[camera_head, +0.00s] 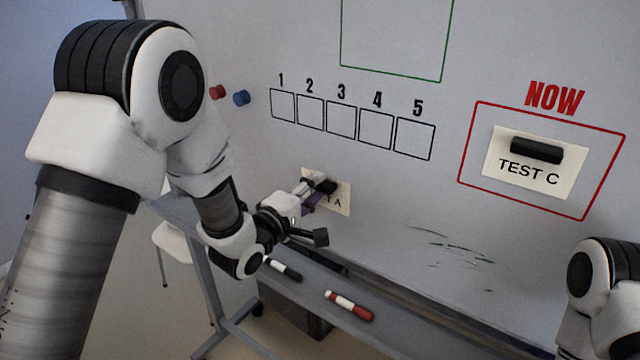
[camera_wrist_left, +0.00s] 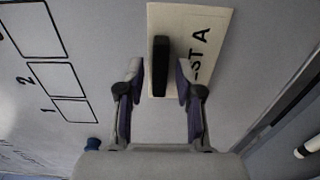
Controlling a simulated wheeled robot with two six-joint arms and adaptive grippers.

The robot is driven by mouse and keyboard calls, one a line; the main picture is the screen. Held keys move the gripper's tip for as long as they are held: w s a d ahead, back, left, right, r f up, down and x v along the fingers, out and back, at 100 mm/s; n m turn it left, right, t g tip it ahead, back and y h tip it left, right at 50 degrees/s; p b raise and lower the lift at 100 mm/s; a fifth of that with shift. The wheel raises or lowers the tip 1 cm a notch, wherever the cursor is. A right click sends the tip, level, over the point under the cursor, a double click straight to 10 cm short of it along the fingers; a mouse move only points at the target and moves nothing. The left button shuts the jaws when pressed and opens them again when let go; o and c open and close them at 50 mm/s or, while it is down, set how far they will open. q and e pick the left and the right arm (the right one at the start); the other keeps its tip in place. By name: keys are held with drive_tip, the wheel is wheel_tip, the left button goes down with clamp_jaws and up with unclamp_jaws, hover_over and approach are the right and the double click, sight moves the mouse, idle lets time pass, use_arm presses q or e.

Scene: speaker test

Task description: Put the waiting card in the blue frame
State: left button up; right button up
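A cream card (camera_head: 342,204) with a black bar handle (camera_head: 326,186) is on the whiteboard below the numbered boxes. Its lettering is partly hidden; "TA" shows in the head view and "ST A" on the card in the left wrist view (camera_wrist_left: 207,22). My left gripper (camera_head: 312,196) is at this card. In the left wrist view its fingers (camera_wrist_left: 159,82) stand open on either side of the handle (camera_wrist_left: 160,66), with a small gap on each side. A card reading TEST C (camera_head: 522,183) is inside the red NOW frame (camera_head: 466,150). No blue frame shows. My right gripper is out of view.
A green frame (camera_head: 392,75) is at the top of the board. Several empty numbered boxes (camera_head: 341,119) run across the middle. Red (camera_head: 217,92) and blue (camera_head: 241,98) magnets sit left of them. A black marker (camera_head: 284,270) and red marker (camera_head: 349,305) lie on the ledge below.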

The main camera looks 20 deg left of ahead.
use_arm(q)
clamp_jaws()
drive_tip(key=shift+s, duration=0.1)
idle(0.3)
drive_tip(key=b+v, duration=0.1)
drive_tip(key=v, duration=0.5)
drive_tip(key=shift+s+a, duration=0.15)
drive_tip(key=shift+s, duration=0.25)
idle(1.0)
